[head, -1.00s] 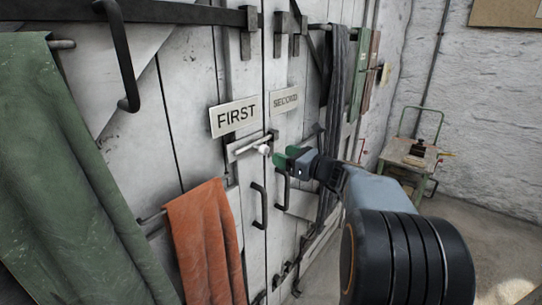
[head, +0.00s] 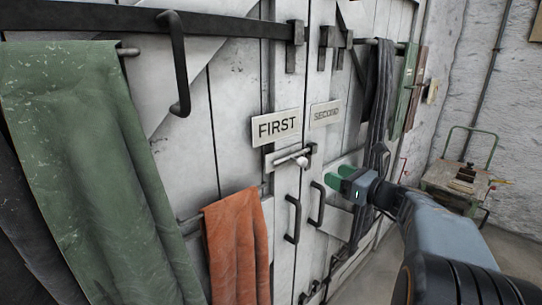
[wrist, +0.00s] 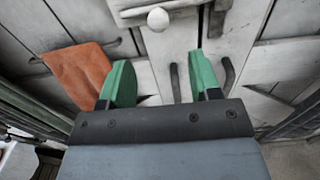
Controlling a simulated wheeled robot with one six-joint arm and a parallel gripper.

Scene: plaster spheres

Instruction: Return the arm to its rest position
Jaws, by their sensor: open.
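My gripper (head: 340,178) has green fingers and is open and empty. In the head view it hangs in front of the white double doors, to the right of and a little below a bolt (head: 292,159) with a pale round knob. In the wrist view the two fingers (wrist: 160,82) stand wide apart with nothing between them, and the pale knob (wrist: 158,19) shows beyond them at the top, clear of both. My arm reaches in from the lower right of the head view.
The doors carry a FIRST sign (head: 277,127), a SECOND sign (head: 325,113) and dark handles (head: 293,220). A green cloth (head: 90,150) and an orange cloth (head: 237,250) hang at left. A small cart (head: 455,180) stands at the back right. Open floor shows at lower right.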

